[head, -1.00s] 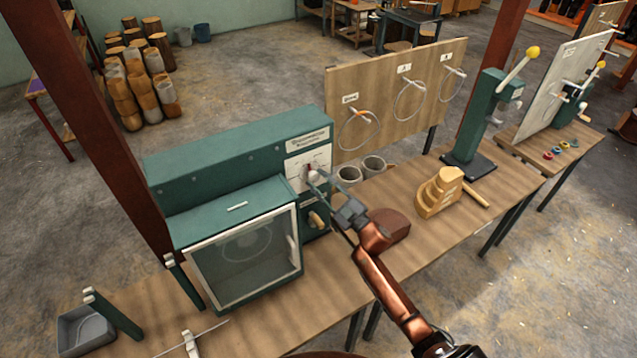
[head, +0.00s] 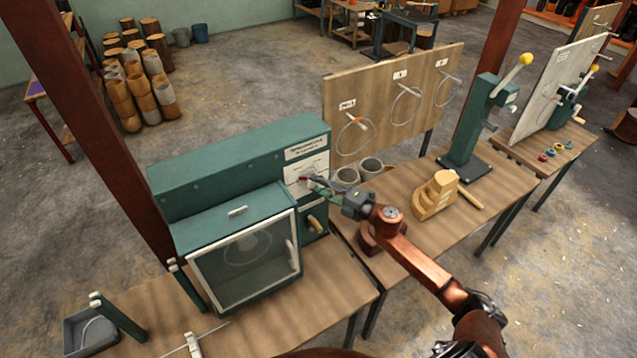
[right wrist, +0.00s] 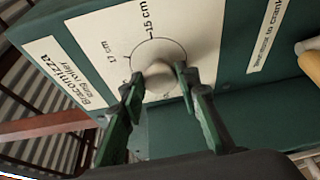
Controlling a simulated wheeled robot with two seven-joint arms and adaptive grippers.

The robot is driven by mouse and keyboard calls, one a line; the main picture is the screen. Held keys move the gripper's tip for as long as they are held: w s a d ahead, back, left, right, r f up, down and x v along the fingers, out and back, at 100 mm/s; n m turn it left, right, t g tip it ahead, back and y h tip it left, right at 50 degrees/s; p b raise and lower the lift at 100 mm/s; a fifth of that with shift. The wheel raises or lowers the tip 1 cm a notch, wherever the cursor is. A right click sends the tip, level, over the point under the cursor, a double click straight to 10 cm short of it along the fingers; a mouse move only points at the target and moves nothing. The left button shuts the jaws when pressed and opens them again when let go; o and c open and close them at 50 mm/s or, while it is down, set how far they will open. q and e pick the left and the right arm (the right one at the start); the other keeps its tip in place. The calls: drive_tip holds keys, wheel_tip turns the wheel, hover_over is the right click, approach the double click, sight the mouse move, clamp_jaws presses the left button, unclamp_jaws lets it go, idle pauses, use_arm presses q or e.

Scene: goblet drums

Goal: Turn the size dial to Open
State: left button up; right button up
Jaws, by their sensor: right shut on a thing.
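The size dial is a round pale knob (right wrist: 158,80) on a white scale plate (right wrist: 115,55) in the right wrist view. "15 cm" and "17 cm" can be read on the plate; the lower markings are hidden by my fingers, and no Open mark is readable. The plate is on the front of the green machine (head: 235,165), at its right end in the head view. My right gripper (right wrist: 157,83) has its two green fingers on opposite sides of the knob and is shut on it. In the head view my right gripper (head: 314,182) reaches the plate from the right. My left gripper is out of view.
A glass-fronted box (head: 245,255) stands left of the dial. A wooden crank handle (head: 316,224) sits just below it. Grey cups (head: 346,176) and a stepped wooden block (head: 437,195) stand to the right on the bench. A board with wire loops (head: 395,105) rises behind.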

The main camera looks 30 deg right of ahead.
drive_tip(key=shift+a+r+n+g+h+p, duration=0.1)
drive_tip(key=shift+n+g+h+p, duration=0.3)
drive_tip(key=shift+n+p, duration=0.75)
drive_tip(key=shift+r+n+g+h+p, duration=0.1)
drive_tip(key=shift+n+g+h+p, duration=0.25)
drive_tip(key=shift+n+p, duration=0.8)
drive_tip(key=shift+f, duration=0.1)
drive_tip(key=o, duration=1.1)
drive_tip(key=shift+o, duration=0.2)
drive_tip(key=v, duration=1.2)
